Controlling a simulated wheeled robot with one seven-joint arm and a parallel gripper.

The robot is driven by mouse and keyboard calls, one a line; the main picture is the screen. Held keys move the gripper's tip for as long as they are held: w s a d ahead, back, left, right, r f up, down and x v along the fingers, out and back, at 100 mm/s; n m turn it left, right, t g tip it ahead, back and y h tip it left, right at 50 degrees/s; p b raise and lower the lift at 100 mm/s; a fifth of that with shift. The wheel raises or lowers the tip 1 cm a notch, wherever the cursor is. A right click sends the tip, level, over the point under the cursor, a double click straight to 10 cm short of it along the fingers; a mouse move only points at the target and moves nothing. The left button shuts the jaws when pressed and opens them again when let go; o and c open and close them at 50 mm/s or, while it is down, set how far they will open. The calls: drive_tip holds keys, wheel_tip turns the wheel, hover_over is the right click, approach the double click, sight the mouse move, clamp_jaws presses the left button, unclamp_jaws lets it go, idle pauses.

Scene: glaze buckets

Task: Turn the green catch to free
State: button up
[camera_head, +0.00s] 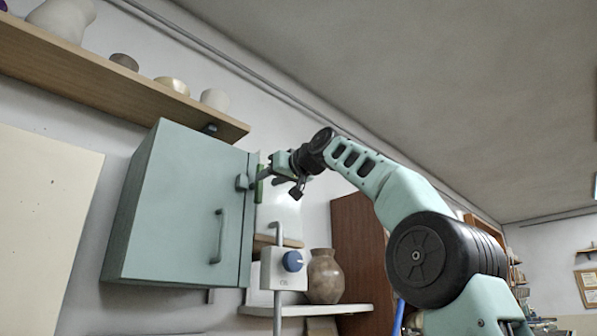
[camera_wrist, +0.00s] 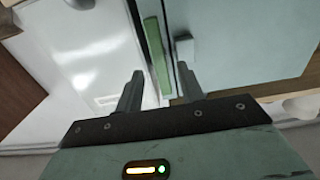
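The green catch (camera_head: 259,185) is a short green bar standing upright beside the door edge of a pale green wall cabinet (camera_head: 172,215). In the wrist view the catch (camera_wrist: 154,48) is a long green strip ahead of my gripper, running nearly along the door edge. My gripper (camera_wrist: 159,80) is open, and nothing is held between its fingers. The lower end of the catch shows between the two fingertips in the picture; I cannot tell whether they touch it. In the head view my gripper (camera_head: 270,170) is right beside the catch, on its right.
A grey block (camera_wrist: 184,50) sits on the door by the catch. The door has a grey handle (camera_head: 219,236). Below right are a grey box with a blue knob (camera_head: 292,261) and a brown vase (camera_head: 325,277) on a shelf (camera_head: 345,308). A wooden shelf (camera_head: 110,73) with pots is above.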

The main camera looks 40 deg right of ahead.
drive_tip(key=s+b, duration=0.5)
drive_tip(key=s, duration=0.9)
drive_tip(key=shift+s+d, duration=0.15)
drive_tip(key=shift+d, duration=0.15)
